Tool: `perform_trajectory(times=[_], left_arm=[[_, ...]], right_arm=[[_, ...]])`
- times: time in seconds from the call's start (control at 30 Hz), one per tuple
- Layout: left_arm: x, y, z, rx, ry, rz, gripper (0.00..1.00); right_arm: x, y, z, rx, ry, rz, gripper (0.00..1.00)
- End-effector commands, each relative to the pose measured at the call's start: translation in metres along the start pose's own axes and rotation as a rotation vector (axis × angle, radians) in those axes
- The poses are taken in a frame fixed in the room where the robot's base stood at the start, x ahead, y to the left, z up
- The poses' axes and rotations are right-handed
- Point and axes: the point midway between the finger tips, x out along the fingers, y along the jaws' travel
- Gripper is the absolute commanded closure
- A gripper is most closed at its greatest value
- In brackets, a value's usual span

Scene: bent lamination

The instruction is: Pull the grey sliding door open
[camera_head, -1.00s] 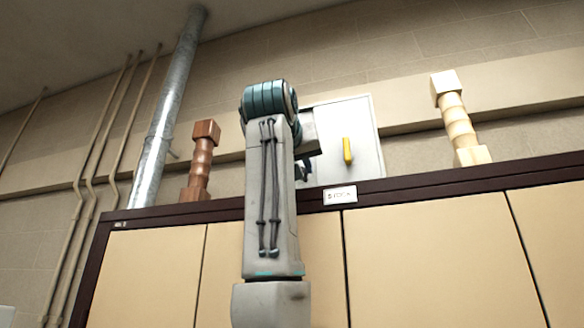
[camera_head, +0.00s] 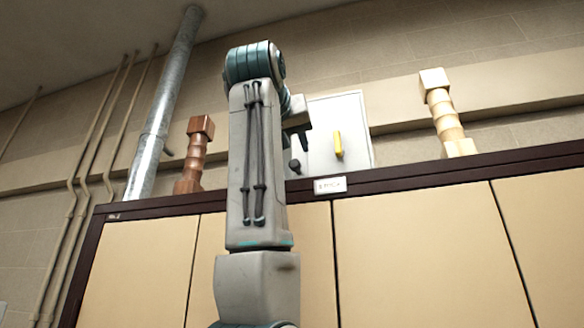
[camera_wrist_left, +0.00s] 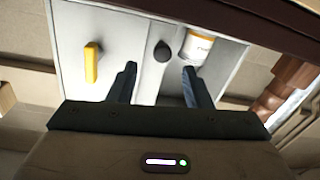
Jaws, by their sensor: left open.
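A pale grey box (camera_head: 355,118) stands above the cabinets in the head view, with a yellow handle (camera_head: 338,145) on its face and a black knob (camera_head: 295,166) to the left. The wrist view shows the yellow handle (camera_wrist_left: 92,62), the black knob (camera_wrist_left: 162,50) on a grey panel, and a white container with an orange-yellow band (camera_wrist_left: 198,46) beside the knob. Which panel is the sliding door is hard to tell. My left gripper (camera_head: 303,138) is in front of the box; in the wrist view its open fingers (camera_wrist_left: 158,86) straddle the knob's line, apart from it. My right gripper is not in view.
A brown turned pedestal (camera_head: 195,152) stands left of my arm and a pale wooden one (camera_head: 445,115) stands right, both on the dark cabinet top. Beige cabinet doors (camera_head: 415,250) lie below. A metal pipe (camera_head: 163,110) runs up the left wall.

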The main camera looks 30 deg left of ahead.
Motion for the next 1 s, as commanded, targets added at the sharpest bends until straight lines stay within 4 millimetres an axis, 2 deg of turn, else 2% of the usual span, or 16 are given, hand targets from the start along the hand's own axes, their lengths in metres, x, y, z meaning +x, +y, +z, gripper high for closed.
perform_trajectory(times=[0.03, 0.1, 0.33, 1.0], left_arm=[[-0.012, 0.0, 0.004, 0.0, 0.002, 0.001, 0.55], [-0.025, -0.001, 0.004, 0.0, 0.002, 0.0, 0.55], [-0.049, 0.001, 0.002, 0.001, -0.002, -0.001, 0.55], [-0.052, 0.001, 0.001, 0.0, -0.002, -0.001, 0.55]], right_arm=[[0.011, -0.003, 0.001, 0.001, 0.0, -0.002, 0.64], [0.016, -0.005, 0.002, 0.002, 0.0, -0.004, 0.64], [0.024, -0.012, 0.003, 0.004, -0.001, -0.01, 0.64], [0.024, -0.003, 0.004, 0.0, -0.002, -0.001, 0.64]])
